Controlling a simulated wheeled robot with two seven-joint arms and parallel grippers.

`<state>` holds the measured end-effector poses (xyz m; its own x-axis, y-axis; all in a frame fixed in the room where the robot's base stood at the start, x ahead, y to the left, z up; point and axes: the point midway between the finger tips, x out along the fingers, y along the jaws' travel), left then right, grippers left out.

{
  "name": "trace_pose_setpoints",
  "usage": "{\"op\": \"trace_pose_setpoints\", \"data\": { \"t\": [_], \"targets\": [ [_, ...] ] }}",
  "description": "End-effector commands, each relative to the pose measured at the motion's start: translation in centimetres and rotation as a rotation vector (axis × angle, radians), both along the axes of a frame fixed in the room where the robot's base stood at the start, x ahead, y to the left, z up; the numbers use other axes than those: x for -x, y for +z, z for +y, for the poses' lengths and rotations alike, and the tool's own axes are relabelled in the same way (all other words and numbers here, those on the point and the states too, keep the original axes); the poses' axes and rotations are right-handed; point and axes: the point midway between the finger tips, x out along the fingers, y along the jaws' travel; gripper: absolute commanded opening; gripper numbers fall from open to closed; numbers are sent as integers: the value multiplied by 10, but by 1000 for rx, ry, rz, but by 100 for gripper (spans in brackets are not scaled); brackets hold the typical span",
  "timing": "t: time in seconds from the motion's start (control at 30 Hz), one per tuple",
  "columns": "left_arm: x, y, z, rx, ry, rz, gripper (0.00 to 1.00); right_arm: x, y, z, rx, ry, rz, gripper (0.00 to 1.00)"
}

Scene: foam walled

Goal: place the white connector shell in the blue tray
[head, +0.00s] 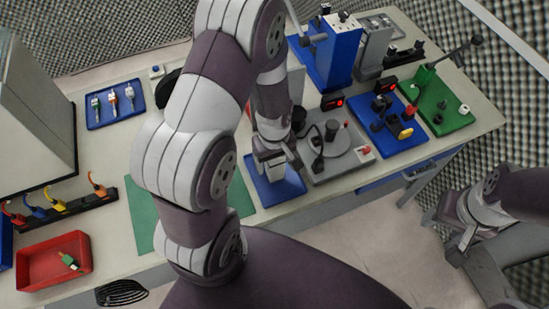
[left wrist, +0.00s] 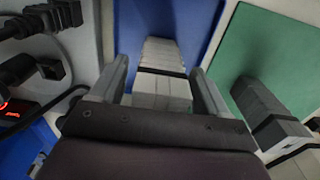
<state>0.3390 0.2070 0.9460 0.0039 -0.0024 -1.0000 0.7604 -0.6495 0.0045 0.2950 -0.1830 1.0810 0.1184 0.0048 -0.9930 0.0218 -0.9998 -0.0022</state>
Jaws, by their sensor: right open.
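The white connector shell (left wrist: 160,85) is a pale, blocky, stepped piece with a dark band. In the left wrist view it sits between the two fingers of my left gripper (left wrist: 157,88), which appear shut on it near its close end. Behind it is the blue tray (left wrist: 188,22). In the head view my left gripper (head: 271,158) is low over the far part of the blue tray (head: 278,194). My arm hides part of it there. Whether the shell touches the tray is unclear. My right gripper (head: 458,246) is open and empty at the lower right, off the table.
A green mat (head: 143,213) lies left of the tray; a grey banded piece (left wrist: 262,105) stands on it. A grey fixture (head: 335,145) with cables is close on the right. A red bin (head: 55,262) and another blue tray (head: 115,104) with connectors are farther left.

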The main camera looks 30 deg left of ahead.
Motion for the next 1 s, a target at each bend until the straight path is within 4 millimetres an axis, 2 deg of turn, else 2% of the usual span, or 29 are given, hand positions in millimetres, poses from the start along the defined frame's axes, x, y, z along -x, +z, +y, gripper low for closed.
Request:
{"op": "trace_pose_setpoints", "data": {
  "t": [0.2, 0.33, 0.7, 0.83, 0.9, 1.0],
  "targets": [
    [0, 1, 0, 0, 0, 0, 75, 0, 0, 0, 0, 0, 0, 57],
    [-1, 11, 0, 0, 0, -4, 75, 0, 1, 0, 0, 0, 0, 57],
    [-1, 101, 0, 0, 0, -6, 75, 0, -3, 0, 0, 0, 0, 57],
    [0, 119, 0, 0, -6, -3, 75, 0, -4, 0, 0, 0, 0, 57],
    [6, 124, -4, -2, -108, -14, 75, 0, -4, 0, 0, 0, 0, 57],
    [22, 131, -14, -16, -442, -57, 75, 0, -4, 0, 0, 0, 0, 57]
  ]
}}
